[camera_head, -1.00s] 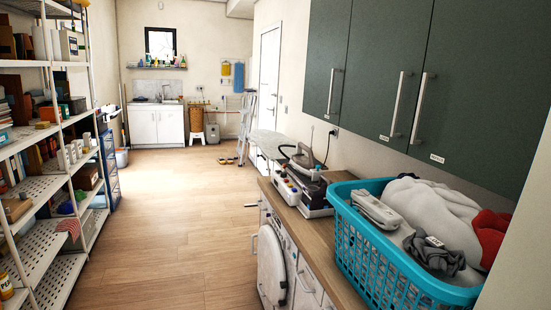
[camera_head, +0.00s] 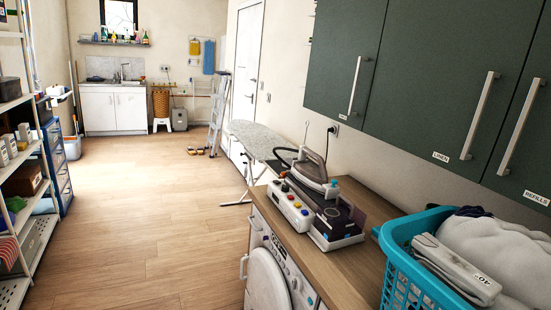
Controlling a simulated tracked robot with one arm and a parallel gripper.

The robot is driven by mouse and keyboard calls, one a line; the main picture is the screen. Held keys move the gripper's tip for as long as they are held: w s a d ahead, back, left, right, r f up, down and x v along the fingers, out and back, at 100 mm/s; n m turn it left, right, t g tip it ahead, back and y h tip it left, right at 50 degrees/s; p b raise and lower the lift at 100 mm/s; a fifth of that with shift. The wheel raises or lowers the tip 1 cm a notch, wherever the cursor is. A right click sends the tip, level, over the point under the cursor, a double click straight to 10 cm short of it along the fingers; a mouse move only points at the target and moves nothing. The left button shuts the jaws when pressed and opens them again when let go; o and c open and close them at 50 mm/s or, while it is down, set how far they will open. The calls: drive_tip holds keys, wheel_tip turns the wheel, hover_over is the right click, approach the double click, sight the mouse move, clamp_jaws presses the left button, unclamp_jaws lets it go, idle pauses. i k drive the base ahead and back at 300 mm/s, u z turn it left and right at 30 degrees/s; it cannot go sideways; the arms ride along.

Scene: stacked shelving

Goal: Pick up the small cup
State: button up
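I cannot make out a small cup in this view. White shelving (camera_head: 38,232) at the left holds boxes and other items, and its near part is cut off by the picture edge. Small bottles stand on a ledge (camera_head: 112,43) above the far sink, too small to tell apart. My gripper does not show in the picture.
A wooden counter (camera_head: 357,277) at the right carries a steam iron (camera_head: 318,172) on its base and a blue laundry basket (camera_head: 400,238). Dark green cabinets (camera_head: 430,80) hang above. An ironing board (camera_head: 255,138) and a stepladder (camera_head: 218,105) stand farther back.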

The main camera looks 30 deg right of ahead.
sight(287, 162)
drive_tip(key=z, duration=0.25)
drive_tip(key=i, duration=1.3)
drive_tip(key=z, duration=0.55)
drive_tip(key=i, duration=0.75)
drive_tip(key=z, duration=0.25)
drive_tip(key=k, duration=0.6)
drive_tip(key=u, duration=0.55)
drive_tip(key=i, duration=0.85)
drive_tip(key=u, duration=0.8)
drive_tip(key=i, duration=1.3)
drive_tip(key=z, duration=0.35)
drive_tip(key=i, duration=1.1)
drive_tip(key=z, duration=1)
drive_tip(key=i, duration=0.45)
drive_tip(key=z, duration=0.4)
